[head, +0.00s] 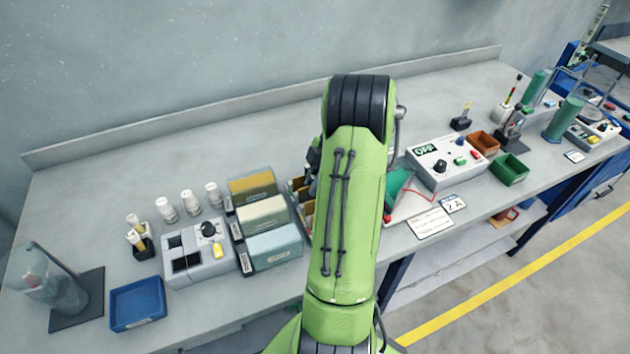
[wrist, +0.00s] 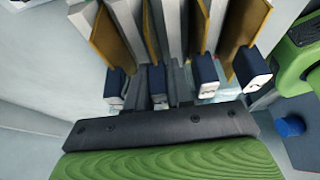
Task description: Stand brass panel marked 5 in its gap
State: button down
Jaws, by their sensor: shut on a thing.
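In the wrist view my gripper (wrist: 158,100) is shut on a dark blue grip block (wrist: 157,78) with a thin brownish panel behind it. Other brass panels with dark blue blocks stand beside it, one to the left (wrist: 106,38) and two to the right (wrist: 200,32) (wrist: 247,30). Grey upright dividers (wrist: 174,30) stand between them. White tags show on the blocks, but I cannot read any number. In the head view my green arm hides my gripper and most of the rack; brass edges (head: 307,208) show just left of the arm.
Left of the arm are three bins, yellow-brown (head: 252,186), cream (head: 263,212) and light blue (head: 275,244), and a grey device (head: 198,255). Right stand a white control box (head: 444,160), an orange tray (head: 482,143) and a green tray (head: 509,168). The back of the bench is clear.

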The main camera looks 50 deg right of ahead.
jog(key=c, duration=0.9)
grip_release()
jog(key=shift+r, duration=0.1)
jog(key=p+v, duration=0.7)
jog(key=v, duration=0.8)
jog(key=shift+d+r+p, duration=0.1)
jog(key=shift+r+p, duration=0.2)
